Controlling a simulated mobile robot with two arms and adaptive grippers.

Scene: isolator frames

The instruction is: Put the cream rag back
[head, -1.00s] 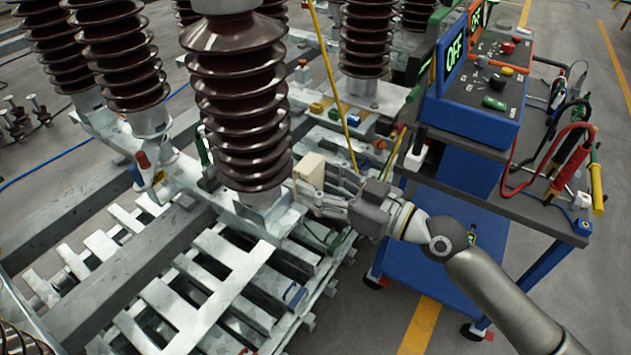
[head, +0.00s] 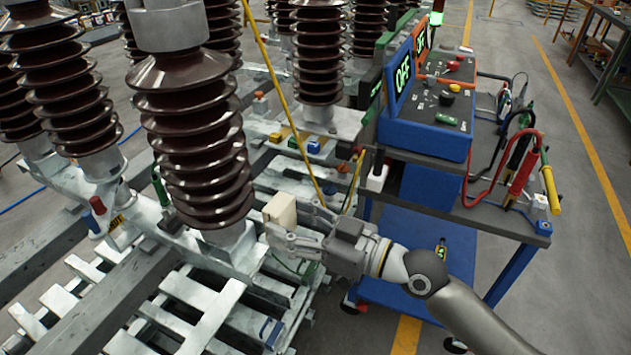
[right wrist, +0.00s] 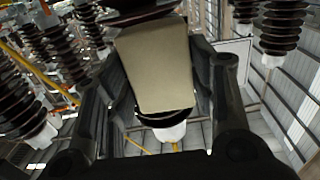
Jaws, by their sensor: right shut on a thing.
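The cream rag (head: 281,210) is a pale, block-like folded piece beside the base of the nearest brown ribbed insulator (head: 200,150). My right gripper (head: 285,235) is shut on the rag and holds it up in front of the insulator's lower right side. In the right wrist view the rag (right wrist: 155,65) fills the space between the two dark fingers (right wrist: 165,90). I cannot tell whether the rag touches the insulator. My left gripper is in neither view.
A blue cart (head: 425,150) with a panel reading OFF stands to the right. Red, black and yellow clamps (head: 522,170) hang at its right side. Metal pallet slats (head: 190,290) lie below.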

